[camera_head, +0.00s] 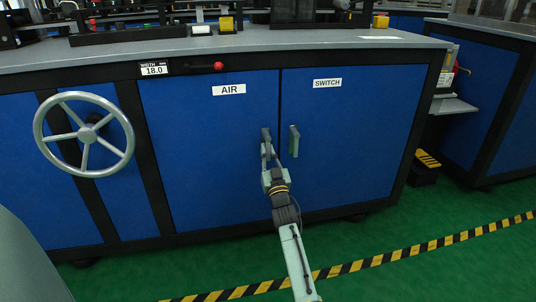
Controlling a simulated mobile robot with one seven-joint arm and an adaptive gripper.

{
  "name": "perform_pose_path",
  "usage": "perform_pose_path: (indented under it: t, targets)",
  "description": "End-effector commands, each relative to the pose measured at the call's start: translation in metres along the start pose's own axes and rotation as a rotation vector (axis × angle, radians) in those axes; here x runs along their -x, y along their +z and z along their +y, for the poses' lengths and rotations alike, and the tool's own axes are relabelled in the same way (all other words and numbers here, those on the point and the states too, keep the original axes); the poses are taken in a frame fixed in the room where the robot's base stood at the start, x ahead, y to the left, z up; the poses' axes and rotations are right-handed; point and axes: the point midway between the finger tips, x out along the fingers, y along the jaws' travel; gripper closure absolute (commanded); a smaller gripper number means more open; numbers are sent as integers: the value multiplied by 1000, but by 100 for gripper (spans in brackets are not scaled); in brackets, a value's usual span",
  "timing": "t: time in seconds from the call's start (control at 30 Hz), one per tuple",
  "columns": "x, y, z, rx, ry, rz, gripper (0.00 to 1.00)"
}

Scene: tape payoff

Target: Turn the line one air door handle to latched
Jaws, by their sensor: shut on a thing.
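The air door (205,155) is the blue panel with the white AIR label (229,90), and it looks closed in the cabinet front. Its dark handle (265,135) is near the door's right edge and looks roughly upright. My gripper (267,150) reaches up from below and is shut on the air door handle, covering its lower part. The fingertips are small in the view, so their exact grip is hard to make out.
The switch door (350,150) is to the right, with its own upright grey-green handle (294,141) close beside my gripper. A large handwheel (84,134) and a red-knobbed lever (218,66) are to the left. Green floor lies in front.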

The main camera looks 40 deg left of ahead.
Motion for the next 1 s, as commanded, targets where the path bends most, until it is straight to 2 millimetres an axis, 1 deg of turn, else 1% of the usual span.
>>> perform_pose_path:
  t: [0.13,0.17,0.4,0.47,0.77,0.87,1.0]
  targets:
    - [-1,-1,2,3,3,-1,100]
    - [-1,-1,2,3,3,-1,86]
    - [0,-1,2,2,2,0,70]
    - [0,0,1,1,2,0,67]
    - [-1,-2,1,1,1,1,67]
    - [-4,-10,1,2,1,2,67]
    - [-14,-34,2,3,1,5,67]
